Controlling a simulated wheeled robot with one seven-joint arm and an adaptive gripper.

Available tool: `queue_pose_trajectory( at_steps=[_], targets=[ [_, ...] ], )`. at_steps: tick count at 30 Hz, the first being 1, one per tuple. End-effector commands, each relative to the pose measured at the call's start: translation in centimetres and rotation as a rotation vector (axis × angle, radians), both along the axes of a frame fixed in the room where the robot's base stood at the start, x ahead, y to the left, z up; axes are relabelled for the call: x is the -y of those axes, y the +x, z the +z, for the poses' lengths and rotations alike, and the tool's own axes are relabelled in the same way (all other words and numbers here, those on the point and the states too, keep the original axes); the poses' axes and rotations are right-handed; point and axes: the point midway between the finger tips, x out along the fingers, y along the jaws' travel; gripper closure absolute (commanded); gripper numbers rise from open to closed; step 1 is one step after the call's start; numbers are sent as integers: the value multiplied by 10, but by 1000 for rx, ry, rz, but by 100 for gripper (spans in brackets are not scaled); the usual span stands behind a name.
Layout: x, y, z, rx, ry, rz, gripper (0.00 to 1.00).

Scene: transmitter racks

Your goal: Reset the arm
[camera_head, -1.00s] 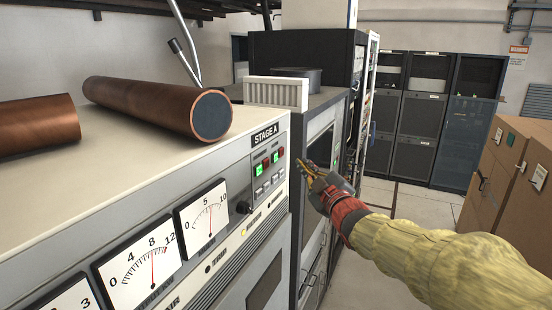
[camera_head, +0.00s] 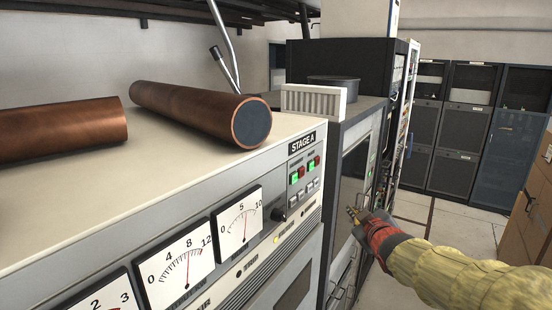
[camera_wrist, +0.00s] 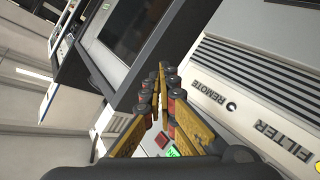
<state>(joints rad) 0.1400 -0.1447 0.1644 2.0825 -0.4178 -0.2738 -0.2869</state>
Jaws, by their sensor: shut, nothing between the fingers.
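My gripper (camera_head: 354,213) is at the end of my sleeved arm, at the right of the head view, in front of the rack faces beyond the STAGE A cabinet (camera_head: 240,165). In the wrist view the two yellow fingers of my gripper (camera_wrist: 161,70) come together at the tips, with nothing between them. The cabinet front with REMOTE and FILTER lettering (camera_wrist: 255,105) shows to the right of the fingers. A dark-screened panel (camera_wrist: 125,35) lies beyond the tips.
Two copper tubes (camera_head: 200,112) (camera_head: 60,130) lie on the cabinet top. A white finned block (camera_head: 313,101) and a dark round part (camera_head: 333,88) are behind them. Tall dark racks (camera_head: 460,125) stand at the back, brown cabinets (camera_head: 535,190) at the right. Clear floor shows between.

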Motion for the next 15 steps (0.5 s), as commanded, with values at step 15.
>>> queue_pose_trajectory(
  at_steps=[15],
  targets=[
    [-10,-265,-236,-739,424,-453,100]
  ],
)
